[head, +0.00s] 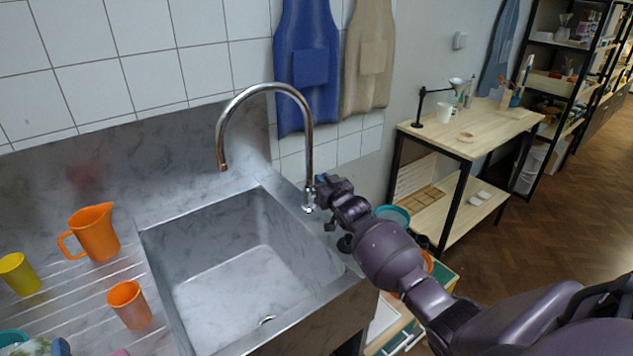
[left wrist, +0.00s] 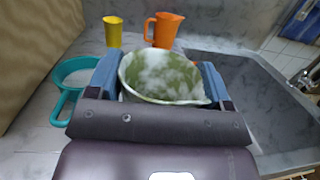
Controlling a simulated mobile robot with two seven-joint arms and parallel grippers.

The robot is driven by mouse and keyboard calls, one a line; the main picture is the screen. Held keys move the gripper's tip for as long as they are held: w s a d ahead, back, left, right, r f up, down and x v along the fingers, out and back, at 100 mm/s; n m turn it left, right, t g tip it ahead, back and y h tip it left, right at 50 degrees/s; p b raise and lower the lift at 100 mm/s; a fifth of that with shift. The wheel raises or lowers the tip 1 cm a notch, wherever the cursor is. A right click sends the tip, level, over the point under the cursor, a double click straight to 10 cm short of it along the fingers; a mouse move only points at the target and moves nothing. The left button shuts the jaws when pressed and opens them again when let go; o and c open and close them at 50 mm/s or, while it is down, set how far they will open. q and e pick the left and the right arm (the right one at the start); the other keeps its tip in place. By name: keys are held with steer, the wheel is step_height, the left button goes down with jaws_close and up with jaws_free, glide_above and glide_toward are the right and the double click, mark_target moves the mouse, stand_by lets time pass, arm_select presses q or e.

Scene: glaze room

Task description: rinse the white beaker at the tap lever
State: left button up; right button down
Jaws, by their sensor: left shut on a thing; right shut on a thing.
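In the left wrist view, a beaker (left wrist: 162,78) with a pale rim and a small spout at right sits between my left gripper's blue fingers (left wrist: 160,88). Its inside shows mottled olive green and white. My left gripper is shut on it; in the head view only a bit of that gripper (head: 60,347) shows at the bottom left edge, over the drainboard and left of the sink. My right gripper (head: 321,190) is shut at the base of the chrome tap (head: 306,130), on the tap lever, which it mostly hides. No water shows at the spout.
The steel sink basin (head: 250,290) is empty. On the drainboard stand an orange jug (head: 94,234), an orange cup (head: 130,306) and a yellow cup (head: 18,275). A wooden workbench (head: 478,128) is at the right.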

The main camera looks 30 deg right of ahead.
steer(key=shift+a+f+n, duration=0.1)
steer(key=shift+a+n, duration=0.45)
steer(key=shift+n, duration=0.15)
steer(key=c, duration=1.2)
jaws_free()
steer(key=shift+s, duration=0.15)
steer(key=s+a, duration=0.1)
steer(key=s, duration=1)
steer(key=shift+s+a, duration=0.2)
steer(key=shift+s, duration=0.2)
steer(key=shift+f, duration=0.15)
